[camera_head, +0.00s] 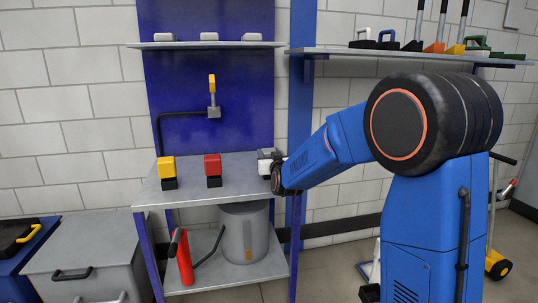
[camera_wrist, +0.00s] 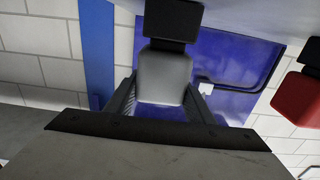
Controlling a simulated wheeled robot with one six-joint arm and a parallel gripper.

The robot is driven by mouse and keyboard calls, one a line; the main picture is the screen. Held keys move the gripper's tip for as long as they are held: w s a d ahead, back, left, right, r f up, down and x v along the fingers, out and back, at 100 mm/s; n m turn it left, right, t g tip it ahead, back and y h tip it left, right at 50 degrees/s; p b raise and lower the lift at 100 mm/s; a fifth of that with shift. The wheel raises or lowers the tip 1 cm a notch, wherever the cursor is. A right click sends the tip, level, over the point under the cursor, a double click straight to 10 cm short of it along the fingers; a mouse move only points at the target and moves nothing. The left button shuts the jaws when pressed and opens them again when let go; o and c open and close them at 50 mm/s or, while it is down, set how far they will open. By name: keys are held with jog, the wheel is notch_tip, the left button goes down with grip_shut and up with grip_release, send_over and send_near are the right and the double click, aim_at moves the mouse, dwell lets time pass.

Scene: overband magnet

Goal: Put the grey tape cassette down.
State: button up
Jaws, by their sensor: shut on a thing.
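The grey tape cassette (camera_head: 266,154) is at the right end of the metal bench top (camera_head: 225,177) in the head view. In the wrist view it is a pale grey block (camera_wrist: 164,75) with a black base (camera_wrist: 172,18). My gripper (camera_wrist: 163,92) is shut on it, with one dark finger on each side. In the head view my gripper (camera_head: 275,172) reaches in from the right and hides part of the cassette. The wrist view looks upside down, with the base toward the bench top. I cannot tell whether the base touches the bench.
A red cassette (camera_head: 213,165) and a yellow cassette (camera_head: 167,168) stand on black bases to the left. Bare bench lies between them. A blue panel (camera_head: 210,110) rises behind. A grey bucket (camera_head: 245,235) and red extinguisher (camera_head: 184,258) stand on the lower shelf.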

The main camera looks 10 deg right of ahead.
jog(key=o, duration=1.2)
jog(key=shift+f, duration=0.1)
jog(key=shift+s, duration=0.25)
jog(key=s+d+f+g, duration=0.2)
jog(key=s+f+g, duration=0.2)
jog(key=s, duration=1.4)
jog(key=s+d+f+g, duration=0.2)
jog(key=s+f+g, duration=0.2)
jog(key=s, duration=1.5)
jog(key=s+d+f+g, duration=0.3)
jog(key=s+f+g, duration=0.1)
jog(key=s, duration=1.5)
jog(key=shift+s+g, duration=0.15)
jog(key=shift+g, duration=0.45)
